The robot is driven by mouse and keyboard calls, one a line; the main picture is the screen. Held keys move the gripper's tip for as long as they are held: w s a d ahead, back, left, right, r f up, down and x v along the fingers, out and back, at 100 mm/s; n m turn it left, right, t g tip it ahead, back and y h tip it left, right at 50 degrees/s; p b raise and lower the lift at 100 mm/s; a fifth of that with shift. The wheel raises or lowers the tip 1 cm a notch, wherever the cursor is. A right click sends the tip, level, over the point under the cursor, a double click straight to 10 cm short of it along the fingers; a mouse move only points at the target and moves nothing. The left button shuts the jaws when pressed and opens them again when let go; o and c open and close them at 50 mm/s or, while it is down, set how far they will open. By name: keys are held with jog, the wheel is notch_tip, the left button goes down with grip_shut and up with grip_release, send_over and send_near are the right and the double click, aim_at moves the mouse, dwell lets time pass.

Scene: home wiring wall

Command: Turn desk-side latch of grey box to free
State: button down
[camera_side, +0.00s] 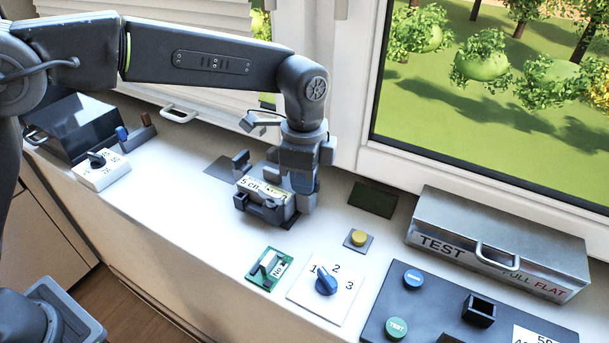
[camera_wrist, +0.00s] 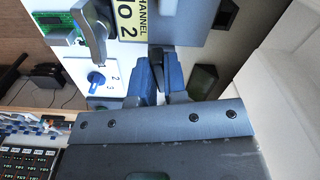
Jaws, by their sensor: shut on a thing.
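The grey box (camera_side: 259,207) stands on the white sill in the side view, under my wrist. In the wrist view its lid (camera_wrist: 184,22) shows at the top, with a yellow label (camera_wrist: 131,18) reading CHANNEL NO 2. A grey lever-like latch (camera_wrist: 91,30) shows on the room side of the box, left of the label and apart from my fingers. My gripper (camera_side: 303,205) is at the right end of the box. In the wrist view its blue fingers (camera_wrist: 158,72) are close together against the box's edge, shut on a small part there.
A green board with a switch (camera_side: 264,268), a 1-2-3 dial plate (camera_side: 326,289) and a yellow button (camera_side: 358,238) are on the sill to the right. A metal TEST case (camera_side: 497,248) is farther right. The window frame rises close behind.

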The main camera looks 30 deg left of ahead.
jog(key=n, duration=0.7)
jog(key=shift+s, duration=0.1)
jog(key=n, duration=0.3)
jog(key=shift+d+n, duration=0.1)
jog(key=shift+n, duration=0.3)
jog(key=shift+d+n, duration=0.1)
jog(key=shift+n, duration=1.8)
jog(key=c, duration=1.2)
grip_release()
jog(key=shift+o, duration=0.2)
notch_tip(320, 180, up, 14)
